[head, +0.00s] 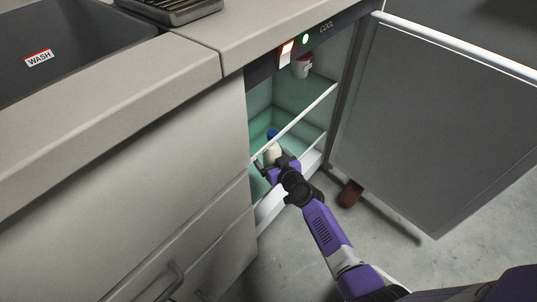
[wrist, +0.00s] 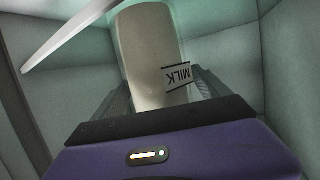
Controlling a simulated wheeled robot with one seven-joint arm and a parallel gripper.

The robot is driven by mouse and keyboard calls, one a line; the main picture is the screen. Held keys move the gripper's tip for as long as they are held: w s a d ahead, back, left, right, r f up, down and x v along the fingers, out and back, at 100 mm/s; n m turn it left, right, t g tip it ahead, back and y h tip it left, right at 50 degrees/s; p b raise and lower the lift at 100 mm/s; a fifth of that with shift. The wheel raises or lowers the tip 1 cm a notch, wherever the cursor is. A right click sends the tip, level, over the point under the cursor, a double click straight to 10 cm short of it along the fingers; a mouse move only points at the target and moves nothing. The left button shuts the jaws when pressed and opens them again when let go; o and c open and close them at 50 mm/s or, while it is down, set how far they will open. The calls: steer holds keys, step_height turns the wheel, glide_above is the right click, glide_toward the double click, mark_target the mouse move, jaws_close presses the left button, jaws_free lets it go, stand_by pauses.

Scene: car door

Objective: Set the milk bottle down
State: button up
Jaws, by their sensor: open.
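The milk bottle (head: 272,150) is off-white with a blue cap and stands inside the open fridge, below the shelf edge. My gripper (head: 276,163) reaches into the fridge at the bottle's lower part. In the wrist view my gripper (wrist: 162,95) has its fingers on both sides of the bottle, open. The contact between the bottle's base and the fridge floor is hidden.
A shelf edge (head: 295,122) crosses above my gripper. The fridge door (head: 430,110) stands open at right. A brown object (head: 350,194) is on the floor beneath it. Drawers (head: 120,190) flank the fridge at left.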

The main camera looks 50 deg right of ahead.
steer(key=s+a+r+n+y+p, duration=0.1)
steer(key=s+a+r, duration=0.2)
steer(key=s+a, duration=0.45)
steer(key=s+a+r+n+p, duration=0.1)
steer(key=s+a+r, duration=0.25)
steer(key=s, duration=0.65)
steer(key=s+a+r+n+y+p, duration=0.1)
steer(key=s+a+r, duration=0.2)
steer(key=s+a, duration=0.45)
steer(key=s+a+r+y, duration=0.1)
steer(key=s+a+r, duration=0.3)
steer(key=s+r, duration=0.2)
steer(key=s+a+r+n+t+y, duration=0.1)
steer(key=s+a+r, duration=0.3)
steer(key=r, duration=0.5)
steer(key=shift+s+a+r+y, duration=0.2)
steer(key=shift+s+y, duration=0.5)
steer(key=shift+s, duration=0.4)
step_height(320, 180, up, 30)
steer(key=p, duration=3)
